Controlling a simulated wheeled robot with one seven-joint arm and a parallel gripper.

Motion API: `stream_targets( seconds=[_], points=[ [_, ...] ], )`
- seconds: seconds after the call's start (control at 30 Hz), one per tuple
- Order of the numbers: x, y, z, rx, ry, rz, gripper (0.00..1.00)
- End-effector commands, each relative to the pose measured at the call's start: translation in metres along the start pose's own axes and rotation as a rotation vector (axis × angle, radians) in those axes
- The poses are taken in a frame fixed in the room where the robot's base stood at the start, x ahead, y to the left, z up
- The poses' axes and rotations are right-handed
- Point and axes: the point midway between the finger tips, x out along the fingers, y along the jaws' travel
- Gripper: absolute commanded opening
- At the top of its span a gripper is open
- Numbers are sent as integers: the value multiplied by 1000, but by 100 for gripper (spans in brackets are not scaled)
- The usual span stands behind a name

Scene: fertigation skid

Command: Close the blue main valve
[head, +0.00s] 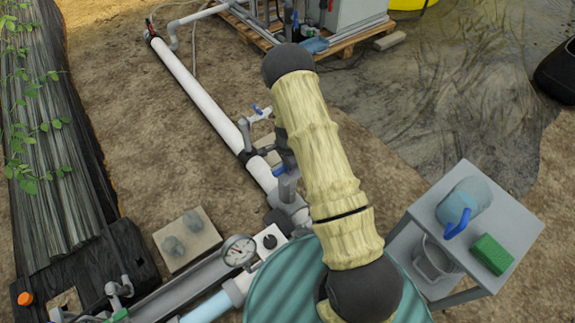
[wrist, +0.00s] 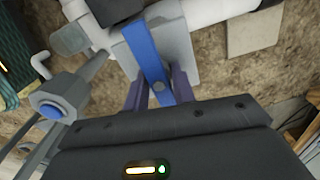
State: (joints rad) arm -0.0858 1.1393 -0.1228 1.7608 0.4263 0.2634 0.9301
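In the wrist view, the blue lever (wrist: 147,50) of the main valve runs down from the grey valve body (wrist: 178,48) on the white pipe. My gripper (wrist: 160,72) has its two dark purple fingers on either side of the lever, close to it. I cannot tell whether the fingers press on the lever or leave small gaps. In the head view, my sleeved arm reaches over the pipe and covers most of the valve area. My gripper there is mostly hidden behind the arm.
A smaller tap with a blue handle (head: 262,110) stands along the white pipe (head: 196,88). A pressure gauge (head: 239,251) and a ribbed green tank (head: 290,285) are near my arm.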

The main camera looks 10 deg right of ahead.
Motion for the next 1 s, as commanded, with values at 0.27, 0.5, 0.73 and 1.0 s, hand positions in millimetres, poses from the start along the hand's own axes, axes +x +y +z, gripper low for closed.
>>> stream_targets(
  seconds=[0.27,0.5,0.73,1.0],
  points=[
    [6,6,8,-8,-14,18,49],
    [-4,5,7,-9,-13,17,49],
    [-36,3,5,-9,-8,9,49],
    [-70,1,4,-9,-6,5,49]
  ],
)
